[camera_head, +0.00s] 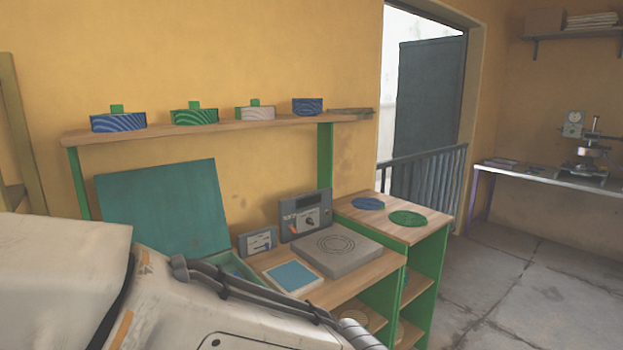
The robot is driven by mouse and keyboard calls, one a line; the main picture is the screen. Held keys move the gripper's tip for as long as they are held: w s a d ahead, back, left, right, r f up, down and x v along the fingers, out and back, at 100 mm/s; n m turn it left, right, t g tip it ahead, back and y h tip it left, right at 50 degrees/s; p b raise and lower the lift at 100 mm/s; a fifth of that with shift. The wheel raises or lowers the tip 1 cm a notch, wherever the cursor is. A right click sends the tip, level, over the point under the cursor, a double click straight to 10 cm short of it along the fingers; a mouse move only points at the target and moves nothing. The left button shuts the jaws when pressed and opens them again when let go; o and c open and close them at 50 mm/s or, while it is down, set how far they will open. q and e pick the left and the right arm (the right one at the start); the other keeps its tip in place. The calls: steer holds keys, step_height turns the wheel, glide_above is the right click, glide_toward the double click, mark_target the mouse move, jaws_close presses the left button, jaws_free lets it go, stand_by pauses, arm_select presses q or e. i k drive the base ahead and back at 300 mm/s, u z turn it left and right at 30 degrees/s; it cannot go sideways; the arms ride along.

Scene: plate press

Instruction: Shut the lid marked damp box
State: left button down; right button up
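A large teal lid (165,212) stands raised and leaning back at the left of the bench. An open green box (236,266) sits at its foot, mostly hidden behind a white body in front, probably part of me. The lid appears to belong to this box. I can read no damp box marking on it. Neither of my grippers shows in the head view.
A grey press block (336,252), a control box (305,217), a small panel (258,241) and a framed blue plate (293,277) sit beside the box. A shelf (225,129) with several containers runs above. Blue (368,203) and green discs (407,218) lie right.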

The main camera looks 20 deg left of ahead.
mark_target(178, 208)
steer(key=z, duration=0.5)
steer(key=i, duration=1.4)
steer(key=u, duration=0.7)
steer(key=i, duration=0.65)
steer(key=u, duration=0.75)
